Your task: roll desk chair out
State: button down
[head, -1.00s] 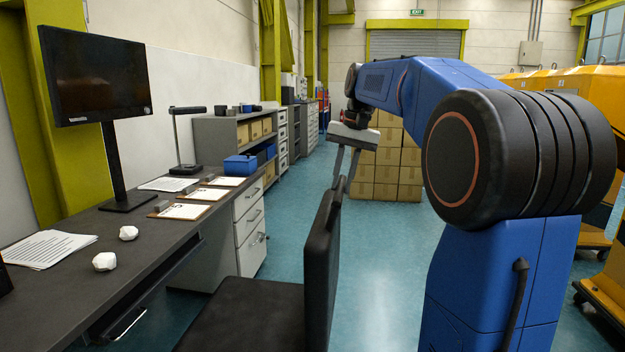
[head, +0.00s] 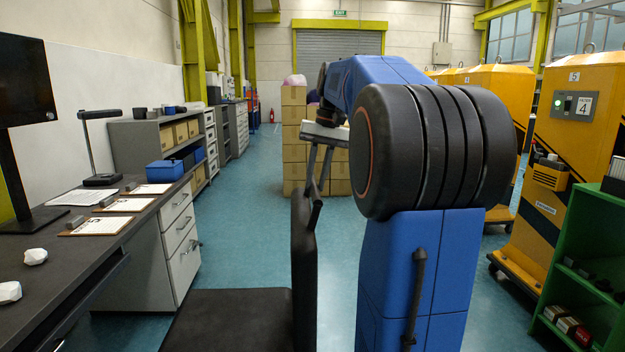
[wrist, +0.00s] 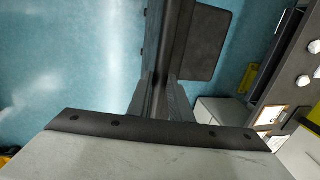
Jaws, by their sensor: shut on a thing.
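The black desk chair shows its upright backrest (head: 302,262) and flat seat (head: 235,318) at the bottom middle of the head view. Its base and wheels are out of sight. My gripper (head: 315,196) reaches down from my blue arm and is shut on the top edge of the backrest. In the wrist view, my gripper's fingers (wrist: 160,98) sit on either side of the backrest edge, and the seat (wrist: 205,45) shows beyond. The dark desk (head: 90,255) stands left of the chair, with floor visible between its drawers and the seat.
Grey drawers (head: 182,240) stand under the desk. Cardboard boxes (head: 294,130) are stacked ahead. A green shelf (head: 570,260) and yellow cabinets (head: 565,130) line the right side. The teal floor (head: 245,215) is clear between the drawers and the boxes.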

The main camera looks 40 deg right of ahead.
jog(key=shift+s+d, duration=0.1)
jog(key=shift+d, duration=0.05)
jog(key=c, duration=1.6)
grip_release()
jog(key=shift+s+d, duration=0.1)
jog(key=shift+d, duration=0.05)
jog(key=d+r, duration=0.1)
jog(key=r, duration=0.4)
jog(key=s+r, duration=0.1)
jog(key=r, duration=0.5)
jog(key=s+d+r, duration=0.1)
jog(key=r, duration=0.5)
jog(key=shift+d, duration=0.35)
